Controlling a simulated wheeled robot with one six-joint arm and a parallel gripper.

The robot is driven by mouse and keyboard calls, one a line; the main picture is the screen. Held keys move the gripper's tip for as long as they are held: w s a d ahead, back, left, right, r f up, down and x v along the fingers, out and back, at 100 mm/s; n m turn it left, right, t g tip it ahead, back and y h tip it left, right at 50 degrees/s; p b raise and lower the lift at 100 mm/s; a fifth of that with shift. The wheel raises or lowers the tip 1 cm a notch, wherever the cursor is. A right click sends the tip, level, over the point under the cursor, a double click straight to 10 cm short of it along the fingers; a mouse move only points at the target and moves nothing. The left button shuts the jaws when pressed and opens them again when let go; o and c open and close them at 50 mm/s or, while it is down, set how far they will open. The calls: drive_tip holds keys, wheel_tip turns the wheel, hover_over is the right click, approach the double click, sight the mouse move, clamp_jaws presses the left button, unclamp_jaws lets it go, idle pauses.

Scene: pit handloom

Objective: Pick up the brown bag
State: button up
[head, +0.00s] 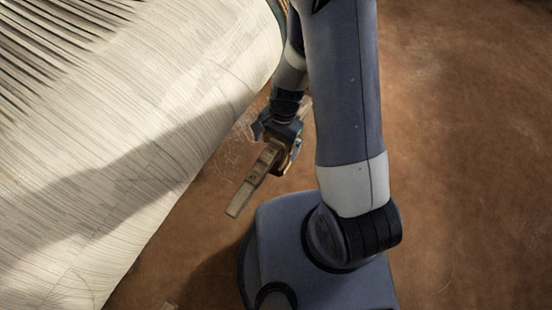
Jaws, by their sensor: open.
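No brown bag can be made out in the head view. My gripper (277,144) points down over the brown floor, just right of the loom's cloth edge. Its jaws are open. A narrow brown wooden-looking piece (245,191) shows right at the jaws and extends down and to the left. I cannot tell whether it lies between the fingers or on the floor below them. My arm hides part of the floor behind it.
A wide sheet of pale warp threads (140,130) on the loom fills the left side, with dark gaps at the upper left. Bare reddish-brown earth floor (470,150) lies open on the right. Thin pale fibres (240,143) lie by the gripper.

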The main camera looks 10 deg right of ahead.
drive_tip(key=c, duration=1.5)
